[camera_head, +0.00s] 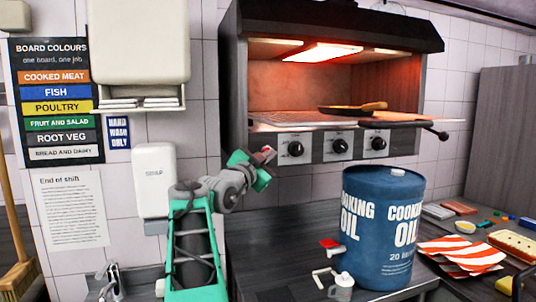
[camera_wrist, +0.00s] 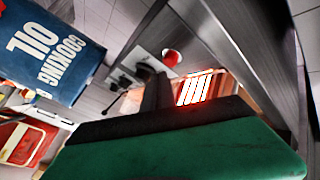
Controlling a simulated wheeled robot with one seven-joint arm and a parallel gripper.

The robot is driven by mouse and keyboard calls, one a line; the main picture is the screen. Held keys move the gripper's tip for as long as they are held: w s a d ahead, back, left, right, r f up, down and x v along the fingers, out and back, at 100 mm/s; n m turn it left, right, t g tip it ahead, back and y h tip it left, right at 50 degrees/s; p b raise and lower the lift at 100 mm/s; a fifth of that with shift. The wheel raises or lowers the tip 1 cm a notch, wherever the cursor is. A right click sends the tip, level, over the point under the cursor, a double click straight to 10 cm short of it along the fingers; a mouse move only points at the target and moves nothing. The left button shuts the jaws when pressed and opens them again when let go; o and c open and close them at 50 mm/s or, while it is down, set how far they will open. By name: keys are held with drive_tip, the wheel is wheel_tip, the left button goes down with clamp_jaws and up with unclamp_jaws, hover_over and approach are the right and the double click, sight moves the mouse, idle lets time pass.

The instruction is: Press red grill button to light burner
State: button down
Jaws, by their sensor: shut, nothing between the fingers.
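The grill (camera_head: 233,80) stands on the far wall under a dark hood, its heating element (camera_head: 322,52) glowing orange-red. The glow also shows in the wrist view (camera_wrist: 195,90). The red round button (camera_wrist: 170,57) is on the grill's steel front, near the black knobs (camera_wrist: 145,73). In the head view a little red shows at my gripper (camera_head: 266,155), left of the knob panel (camera_head: 318,148). My gripper is shut and empty, its dark fingers (camera_wrist: 160,93) close to the button. I cannot tell whether they touch it.
A blue cooking oil drum (camera_head: 375,265) with a red tap stands on the dark counter, right of my arm. A pan (camera_head: 345,110) rests on the grill rack, and a handle (camera_head: 437,132) sticks out to the right. Trays and striped paper lie further right.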

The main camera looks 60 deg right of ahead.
drive_tip(key=shift+s+a+b, duration=1.75)
drive_tip(key=shift+b, duration=0.55)
